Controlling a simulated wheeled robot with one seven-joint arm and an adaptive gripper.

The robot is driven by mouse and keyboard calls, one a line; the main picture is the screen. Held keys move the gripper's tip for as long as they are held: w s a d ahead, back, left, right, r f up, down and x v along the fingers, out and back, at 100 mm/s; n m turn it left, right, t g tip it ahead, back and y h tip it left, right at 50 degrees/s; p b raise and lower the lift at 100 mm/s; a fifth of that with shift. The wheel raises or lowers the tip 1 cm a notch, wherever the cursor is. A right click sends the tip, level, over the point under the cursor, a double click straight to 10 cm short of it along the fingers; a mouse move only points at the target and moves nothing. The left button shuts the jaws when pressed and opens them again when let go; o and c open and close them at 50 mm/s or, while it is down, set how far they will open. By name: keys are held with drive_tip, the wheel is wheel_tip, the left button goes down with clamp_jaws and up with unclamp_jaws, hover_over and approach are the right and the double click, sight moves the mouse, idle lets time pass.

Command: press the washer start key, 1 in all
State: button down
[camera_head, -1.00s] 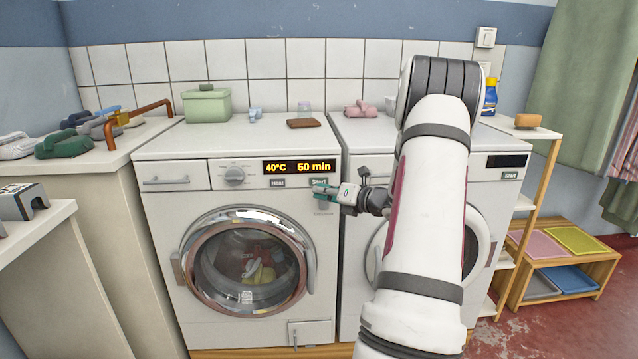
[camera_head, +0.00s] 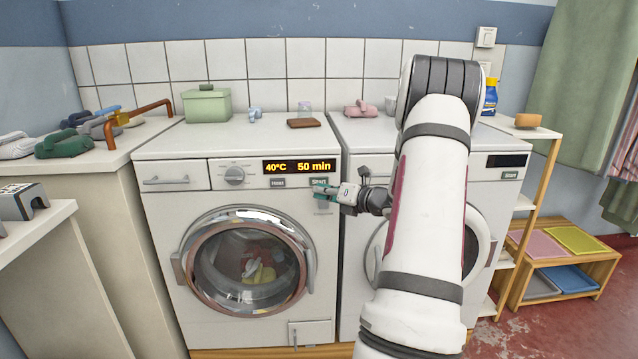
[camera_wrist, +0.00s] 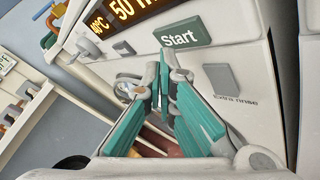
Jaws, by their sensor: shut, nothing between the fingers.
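The left machine is a white front-loading washer (camera_head: 165,232) with a lit display (camera_head: 299,167) reading 40°C and 50 min. Its Start key (camera_head: 319,182) is a small dark green label-like key under the display; it shows large and unobstructed in the wrist view (camera_wrist: 181,37). My gripper (camera_head: 322,191) is shut and empty, its teal fingers just below and in front of that key. In the wrist view my gripper's fingertips (camera_wrist: 163,62) are together a little below the Start key. I cannot tell whether they touch the panel.
The Heat key (camera_head: 278,183) is left of Start. An Extra rinse key (camera_wrist: 224,78) lies below right in the wrist view. A second machine (camera_head: 500,215) with its own Start key (camera_head: 510,175) stands at right, partly behind my arm. Small items sit on both tops.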

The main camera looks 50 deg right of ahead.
drive_tip(key=shift+w+d, duration=0.1)
drive_tip(key=shift+d, duration=0.05)
drive_tip(key=shift+w+d, duration=0.2)
